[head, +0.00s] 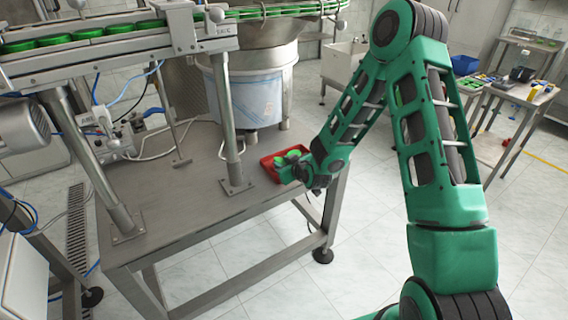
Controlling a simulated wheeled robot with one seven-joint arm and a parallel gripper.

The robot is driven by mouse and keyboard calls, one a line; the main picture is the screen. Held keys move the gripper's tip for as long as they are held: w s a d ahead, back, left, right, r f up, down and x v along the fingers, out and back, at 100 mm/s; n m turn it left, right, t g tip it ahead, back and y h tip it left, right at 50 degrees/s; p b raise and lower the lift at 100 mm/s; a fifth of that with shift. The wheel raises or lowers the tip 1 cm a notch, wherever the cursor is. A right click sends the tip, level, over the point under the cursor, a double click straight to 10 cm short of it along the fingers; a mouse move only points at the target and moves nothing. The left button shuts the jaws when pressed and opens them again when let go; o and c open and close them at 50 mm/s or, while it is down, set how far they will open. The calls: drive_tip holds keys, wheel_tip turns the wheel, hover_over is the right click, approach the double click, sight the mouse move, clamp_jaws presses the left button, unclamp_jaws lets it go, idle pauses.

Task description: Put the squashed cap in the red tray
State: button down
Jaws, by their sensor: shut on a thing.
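The red tray (268,165) sits on the steel table near its far right corner, beside the foot of the bowl feeder. My gripper (292,161) reaches in from the right and is over the tray, low and close to it. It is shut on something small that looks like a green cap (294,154). Whether this cap is squashed is too small to tell. My gripper and wrist hide much of the tray's inside and its right side.
A conveyor with a row of green caps (55,40) runs above the table, held by steel posts (231,130). The bowl feeder (258,85) stands behind the tray. The front of the tabletop (185,200) is clear. Another table (515,92) stands at right.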

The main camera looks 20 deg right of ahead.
drive_tip(key=shift+f, duration=0.3)
drive_tip(key=c, duration=1.4)
unclamp_jaws()
drive_tip(key=shift+o, duration=0.2)
drive_tip(key=shift+r, duration=0.6)
drive_tip(key=v, duration=1.2)
